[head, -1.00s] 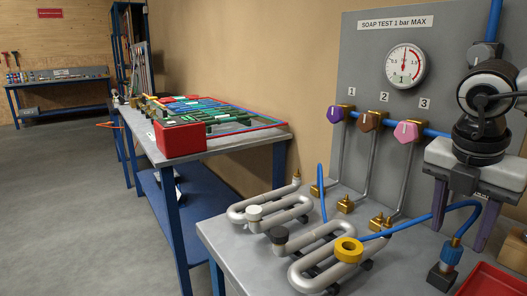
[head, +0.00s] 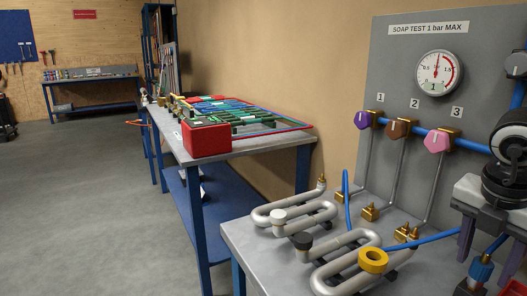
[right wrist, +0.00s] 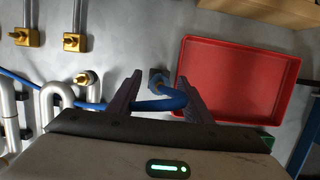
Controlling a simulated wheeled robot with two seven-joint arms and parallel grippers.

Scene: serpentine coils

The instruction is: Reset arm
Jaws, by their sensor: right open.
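My right gripper (head: 480,240) is at the right edge of the head view, fingers pointing down in front of the panel. In the right wrist view the gripper (right wrist: 160,95) is open, its two dark fingers apart. A blue hose (right wrist: 165,103) with a connector passes below and between them; I see no grip on it. In the head view the hose and its blue connector (head: 481,268) are near the gripper. My left gripper is not in view.
Grey serpentine coils (head: 300,215) with white, black and yellow (head: 373,260) caps lie on the bench. The panel (head: 385,60) carries a gauge (head: 439,73) and purple, brown and pink valve knobs (head: 437,141). A red tray (right wrist: 235,80) lies beside the gripper. Another table (head: 300,143) stands left.

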